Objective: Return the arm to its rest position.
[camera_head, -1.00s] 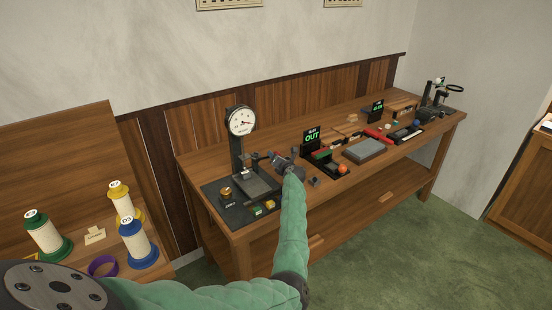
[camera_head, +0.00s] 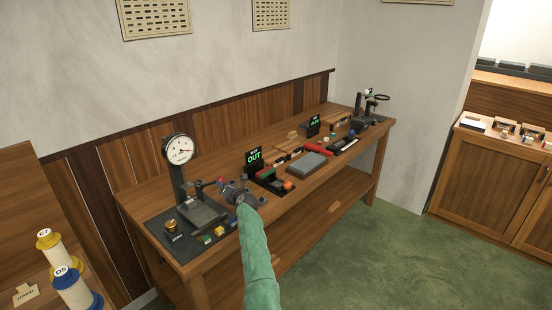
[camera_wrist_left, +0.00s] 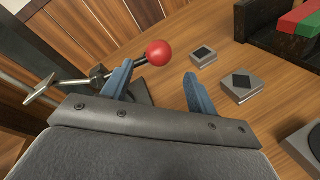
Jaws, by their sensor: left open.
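My left arm, in a green sleeve, reaches from the bottom of the head view to the workbench (camera_head: 270,235). My left gripper (camera_head: 230,190) is beside the dial press (camera_head: 181,150), on its right. In the left wrist view the gripper (camera_wrist_left: 160,88) has its two blue fingers apart with nothing held between them. A metal lever with a red ball knob (camera_wrist_left: 158,53) lies just beyond the fingers, nearer the left one. I cannot tell whether a finger touches the lever. My right gripper does not show.
Two small grey blocks with dark tops (camera_wrist_left: 242,86) lie right of the fingers. Along the bench stand a sign reading OUT (camera_head: 253,158), a grey slab (camera_head: 307,163) and a magnifier stand (camera_head: 368,105). Thread spools (camera_head: 72,288) are at lower left. Green floor is open at right.

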